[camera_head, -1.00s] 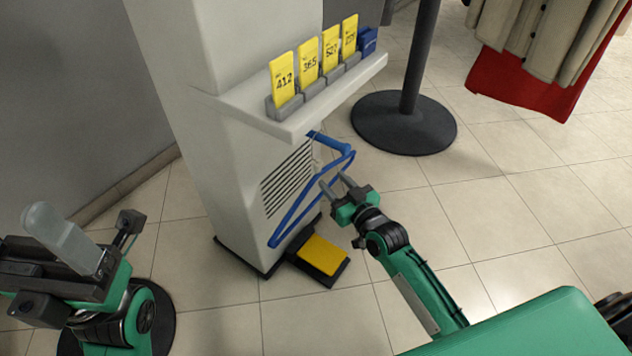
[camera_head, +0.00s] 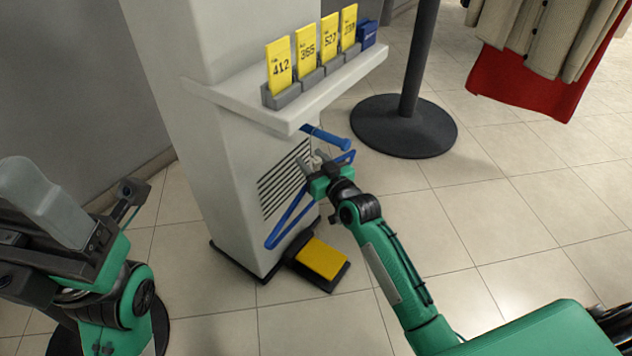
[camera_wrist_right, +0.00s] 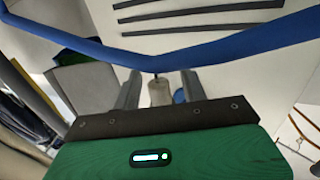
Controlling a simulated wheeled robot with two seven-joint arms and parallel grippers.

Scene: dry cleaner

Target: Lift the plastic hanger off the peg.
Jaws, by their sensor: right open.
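The blue plastic hanger (camera_head: 290,215) hangs tilted beside the white column, below its shelf. A blue peg (camera_head: 328,138) juts out under the shelf, with a thin hook reaching up to it. My right gripper (camera_head: 313,160) is open at the hanger's upper part. In the right wrist view its fingers (camera_wrist_right: 160,90) stand on either side of a pale, short neck piece (camera_wrist_right: 158,93), with gaps visible. The hanger's blue bar (camera_wrist_right: 215,48) crosses that view beyond the fingers. My left gripper (camera_head: 45,205) is at the left edge, away from the hanger; its jaw opening is not clear.
The shelf (camera_head: 345,84) holds several yellow number tags in grey holders and a small blue box (camera_head: 367,33). A black and yellow pedal (camera_head: 322,258) sits at the column's foot. A dark post base (camera_head: 404,125) stands behind. Floor to the right is clear.

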